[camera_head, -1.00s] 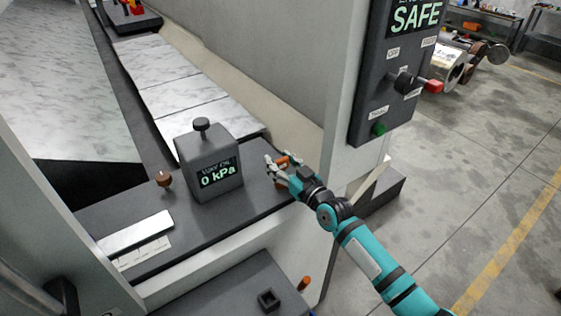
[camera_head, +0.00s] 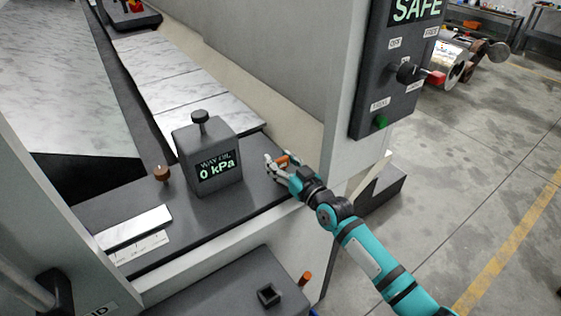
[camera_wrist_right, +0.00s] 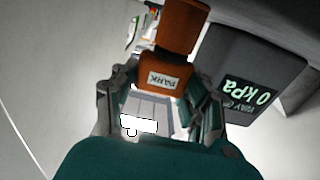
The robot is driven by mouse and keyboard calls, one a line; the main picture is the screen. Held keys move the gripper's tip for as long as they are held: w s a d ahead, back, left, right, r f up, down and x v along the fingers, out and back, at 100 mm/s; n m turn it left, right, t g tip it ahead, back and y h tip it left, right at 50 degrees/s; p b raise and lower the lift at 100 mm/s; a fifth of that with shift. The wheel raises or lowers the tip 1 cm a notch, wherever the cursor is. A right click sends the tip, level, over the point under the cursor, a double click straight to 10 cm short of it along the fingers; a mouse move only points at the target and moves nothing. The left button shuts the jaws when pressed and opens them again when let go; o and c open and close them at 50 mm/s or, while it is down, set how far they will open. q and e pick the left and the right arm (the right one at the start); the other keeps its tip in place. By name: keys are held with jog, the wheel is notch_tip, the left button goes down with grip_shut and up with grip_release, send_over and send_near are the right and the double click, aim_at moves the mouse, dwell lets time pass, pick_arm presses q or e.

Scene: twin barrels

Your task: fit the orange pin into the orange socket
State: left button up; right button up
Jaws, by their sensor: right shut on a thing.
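My right gripper (camera_head: 279,165) is at the right end of the dark ledge, right of the grey gauge box, with its fingers around an orange piece (camera_head: 284,160). In the right wrist view this piece shows an orange block (camera_wrist_right: 164,78) with a white PARK label and an orange cylinder (camera_wrist_right: 180,25) in line with it. The right gripper (camera_wrist_right: 155,112) is shut on the orange piece, one finger on each side. I cannot tell where pin and socket meet, nor whether the pin is seated. My left gripper is not in view.
The gauge box (camera_head: 207,158) reading 0 kPa stands close left of my right gripper. A brown knob (camera_head: 161,173) stands farther left. Below are a black square socket (camera_head: 268,294) and another orange peg (camera_head: 305,278). A control panel (camera_head: 395,70) hangs on the right post.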

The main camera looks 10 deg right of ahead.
jog(key=shift+f, duration=0.2)
jog(key=o, duration=1.3)
jog(key=shift+s, duration=0.1)
jog(key=v, duration=1.1)
jog(key=shift+s+d, duration=0.2)
jog(key=shift+s, duration=0.15)
